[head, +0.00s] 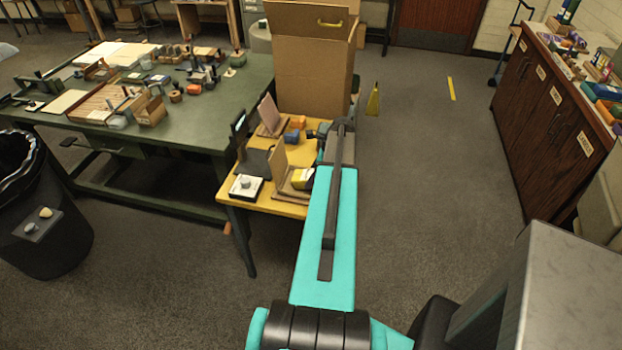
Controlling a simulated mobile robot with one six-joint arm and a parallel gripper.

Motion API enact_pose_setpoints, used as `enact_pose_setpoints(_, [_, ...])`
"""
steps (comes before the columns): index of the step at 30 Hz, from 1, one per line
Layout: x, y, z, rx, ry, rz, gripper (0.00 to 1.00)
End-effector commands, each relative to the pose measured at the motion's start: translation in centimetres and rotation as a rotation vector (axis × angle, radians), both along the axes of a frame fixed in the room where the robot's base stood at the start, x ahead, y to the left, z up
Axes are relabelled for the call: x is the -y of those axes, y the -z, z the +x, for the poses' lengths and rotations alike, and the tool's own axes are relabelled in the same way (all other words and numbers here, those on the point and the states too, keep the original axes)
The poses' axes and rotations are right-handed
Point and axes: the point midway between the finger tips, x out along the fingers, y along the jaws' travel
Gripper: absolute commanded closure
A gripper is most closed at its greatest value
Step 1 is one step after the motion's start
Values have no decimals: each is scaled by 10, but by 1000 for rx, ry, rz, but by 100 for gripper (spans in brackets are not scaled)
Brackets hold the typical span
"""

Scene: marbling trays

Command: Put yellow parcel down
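A small yellow block (302,179), which looks like the yellow parcel, is on the yellow tabletop (290,208), against a brown bookend-like holder and just left of my arm. Its right side is close to or behind the arm, and I cannot tell whether anything touches it. My teal arm reaches forward over the right edge of this table. My gripper (322,131) seems to be the dark part at the arm's far end, near the table's back right. Its fingers are too small and covered to read, and I cannot tell whether it holds anything.
The yellow table also bears a white box with a knob (246,187), upright brown holders and orange and blue blocks (295,130). A tall cardboard box (312,75) stands behind. A cluttered green workbench (200,125) adjoins on the left. Open floor lies right, before a wooden cabinet (545,110).

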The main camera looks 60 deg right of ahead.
Motion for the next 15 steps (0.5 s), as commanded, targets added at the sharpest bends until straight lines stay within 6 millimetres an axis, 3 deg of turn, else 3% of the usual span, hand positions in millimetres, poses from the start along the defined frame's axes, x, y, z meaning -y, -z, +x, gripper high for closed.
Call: enact_pose_setpoints(15, [9, -49, -18, 1, 1, -2, 28])
